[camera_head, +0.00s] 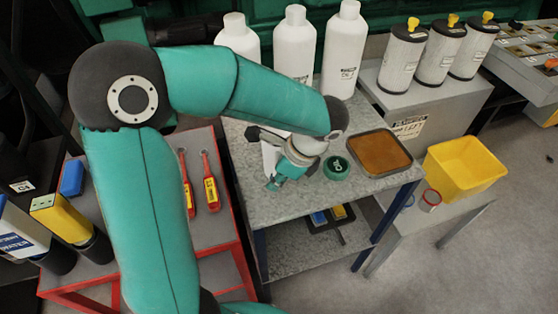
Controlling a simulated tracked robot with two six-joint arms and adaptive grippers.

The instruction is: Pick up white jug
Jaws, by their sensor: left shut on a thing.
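My left gripper (275,170) is low over the grey speckled table (300,205), at the end of my teal arm. It is shut on a white thing (269,154), which looks like the white jug. The arm and wrist hide most of it, so its full shape and whether it touches the table cannot be told. My right gripper is not in view.
Three tall white bottles (295,45) stand along the table's back. A green round lid (336,168) and a brown-filled tray (380,152) lie right of the gripper. A yellow bin (463,166) is further right.

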